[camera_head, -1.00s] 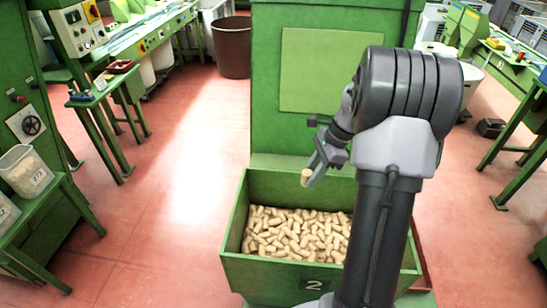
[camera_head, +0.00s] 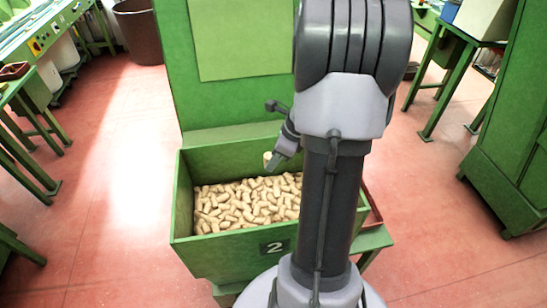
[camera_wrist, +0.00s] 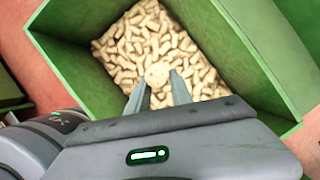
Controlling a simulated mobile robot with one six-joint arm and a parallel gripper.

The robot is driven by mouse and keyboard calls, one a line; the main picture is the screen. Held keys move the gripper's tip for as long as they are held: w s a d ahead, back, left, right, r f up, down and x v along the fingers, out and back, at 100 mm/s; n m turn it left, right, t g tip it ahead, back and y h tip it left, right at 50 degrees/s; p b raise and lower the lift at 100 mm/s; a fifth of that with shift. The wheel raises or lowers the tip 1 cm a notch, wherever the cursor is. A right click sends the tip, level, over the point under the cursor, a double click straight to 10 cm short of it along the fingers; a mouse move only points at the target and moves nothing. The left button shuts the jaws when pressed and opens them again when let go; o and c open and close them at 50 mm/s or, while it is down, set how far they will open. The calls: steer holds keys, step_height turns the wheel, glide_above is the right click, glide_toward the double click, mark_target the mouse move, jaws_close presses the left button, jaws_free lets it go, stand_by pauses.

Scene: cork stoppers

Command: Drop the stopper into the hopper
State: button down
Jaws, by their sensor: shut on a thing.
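The hopper (camera_head: 222,254) is a green open box marked "2", with many cork stoppers (camera_head: 245,203) lying inside it. My gripper (camera_head: 272,161) is over the hopper, near its back wall, shut on a pale stopper (camera_head: 267,157). In the wrist view, my gripper (camera_wrist: 158,88) holds the round end of the stopper (camera_wrist: 157,74) between its two fingertips. The hopper's walls (camera_wrist: 255,50) surround the heap of stoppers below. My arm hides the right part of the hopper in the head view.
A tall green machine body (camera_head: 240,40) stands right behind the hopper. A green cabinet (camera_head: 510,130) is at the right, and a brown bin (camera_head: 138,32) is at the back left. The red floor (camera_head: 110,150) is clear to the left.

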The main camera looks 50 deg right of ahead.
steer(key=shift+r, duration=0.1)
steer(key=c, duration=1.1)
jaws_free()
steer(key=shift+o, duration=0.2)
steer(key=p+v, duration=0.6)
steer(key=v, duration=1.1)
steer(key=shift+s+r, duration=0.15)
steer(key=shift+s, duration=0.05)
steer(key=w+a+r+n+b, duration=0.1)
steer(key=w+a+n+b, duration=0.3)
steer(key=a+n, duration=0.6)
steer(key=s+a+f+n+t+b, duration=0.1)
steer(key=s+a+n+b, duration=0.1)
steer(key=a+n, duration=0.6)
steer(key=s+a+f+n+b, duration=0.1)
steer(key=s+a+n, duration=0.3)
steer(key=a+n, duration=0.5)
steer(key=a+b, duration=0.1)
steer(key=a, duration=0.8)
steer(key=shift+a+t+b, duration=0.35)
steer(key=shift+t, duration=0.05)
